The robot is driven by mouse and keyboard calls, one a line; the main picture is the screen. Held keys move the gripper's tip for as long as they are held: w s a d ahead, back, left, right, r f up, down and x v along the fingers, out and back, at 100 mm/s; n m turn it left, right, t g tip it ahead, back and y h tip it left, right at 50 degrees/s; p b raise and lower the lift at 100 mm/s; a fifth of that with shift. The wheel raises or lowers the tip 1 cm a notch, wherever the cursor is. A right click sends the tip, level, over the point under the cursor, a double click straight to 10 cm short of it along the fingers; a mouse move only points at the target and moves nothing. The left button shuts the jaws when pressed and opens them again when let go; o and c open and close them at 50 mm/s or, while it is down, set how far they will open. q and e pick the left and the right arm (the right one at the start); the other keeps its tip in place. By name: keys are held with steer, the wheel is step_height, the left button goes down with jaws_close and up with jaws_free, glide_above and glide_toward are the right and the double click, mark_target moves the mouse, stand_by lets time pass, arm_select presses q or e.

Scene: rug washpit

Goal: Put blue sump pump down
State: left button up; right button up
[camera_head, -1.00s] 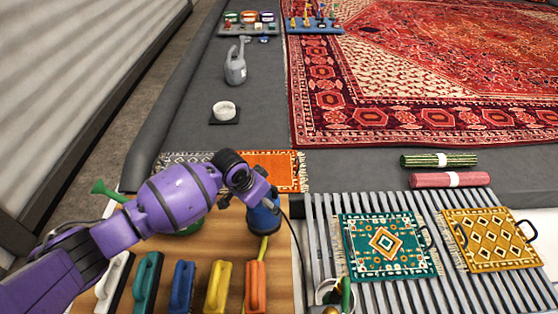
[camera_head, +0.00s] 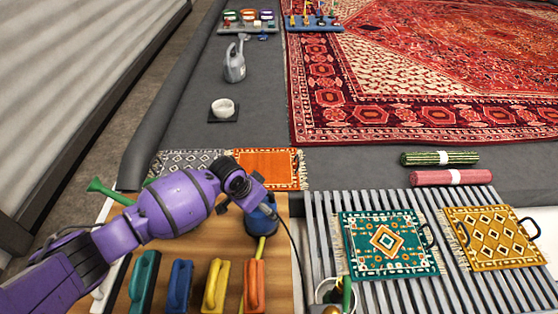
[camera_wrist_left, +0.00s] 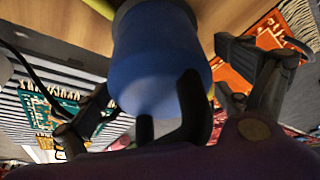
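The blue sump pump (camera_head: 263,222) stands at the right edge of a wooden board (camera_head: 205,240), with a yellow hose below it. My left gripper (camera_head: 252,192) is over its top and hides part of it. In the left wrist view the blue pump body (camera_wrist_left: 160,55) fills the middle, with dark handle-like parts at its near end. The two fingers of my left gripper (camera_wrist_left: 165,85) are spread on either side of the pump, with a gap visible at the right. My right gripper is in no view.
Several coloured brushes, including a yellow one (camera_head: 217,285) and an orange one (camera_head: 254,285), line the board's front. A slatted rack (camera_head: 320,215) to the right carries a teal rug (camera_head: 388,243) and a yellow rug (camera_head: 490,238). An orange rug (camera_head: 275,168) lies just behind the board.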

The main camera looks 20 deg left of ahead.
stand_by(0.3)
arm_select(q)
steer(key=p+v, duration=0.4)
steer(key=v, duration=0.7)
steer(key=shift+r, duration=0.25)
steer(key=shift+s+r, duration=0.1)
steer(key=shift+r, duration=0.15)
steer(key=shift+s+r+p, duration=0.1)
steer(key=shift+p, duration=0.2)
steer(key=shift+r, duration=0.1)
